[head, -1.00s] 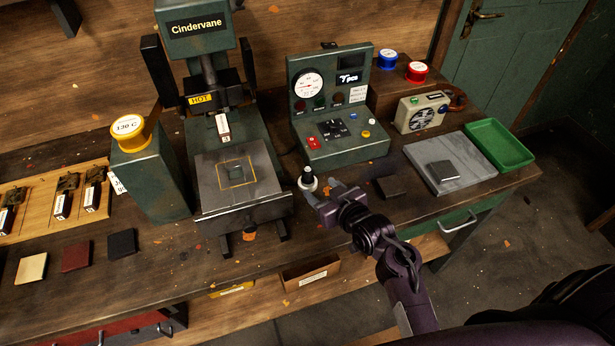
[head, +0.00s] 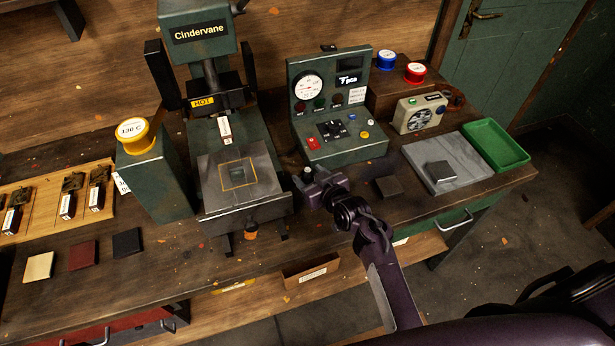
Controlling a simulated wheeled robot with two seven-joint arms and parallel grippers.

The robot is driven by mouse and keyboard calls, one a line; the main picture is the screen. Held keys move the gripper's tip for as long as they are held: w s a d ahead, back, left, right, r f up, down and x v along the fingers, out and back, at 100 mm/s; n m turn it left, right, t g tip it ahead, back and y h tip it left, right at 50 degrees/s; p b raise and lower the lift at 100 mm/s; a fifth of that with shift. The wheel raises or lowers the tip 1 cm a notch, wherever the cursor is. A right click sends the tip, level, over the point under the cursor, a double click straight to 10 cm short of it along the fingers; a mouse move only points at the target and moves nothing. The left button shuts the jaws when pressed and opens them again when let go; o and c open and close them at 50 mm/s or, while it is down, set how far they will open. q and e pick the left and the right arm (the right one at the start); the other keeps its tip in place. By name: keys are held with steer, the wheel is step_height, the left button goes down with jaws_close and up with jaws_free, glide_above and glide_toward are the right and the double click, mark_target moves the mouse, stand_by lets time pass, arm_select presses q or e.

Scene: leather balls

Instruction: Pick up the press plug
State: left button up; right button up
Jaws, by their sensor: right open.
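My left gripper is not in view.
The green press with its square plate (head: 212,196) stands just left of the gripper. The control box (head: 345,150) is behind it. A dark square pad (head: 388,187), a grey slab (head: 470,174) and a green tray (head: 497,146) lie to the right.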

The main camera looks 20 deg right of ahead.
mark_target(311, 176)
steer(key=c, duration=1)
steer(key=shift+w+r, duration=0.1)
steer(key=shift+r, duration=0.5)
step_height(311, 176, up, 18)
steer(key=b, duration=0.3)
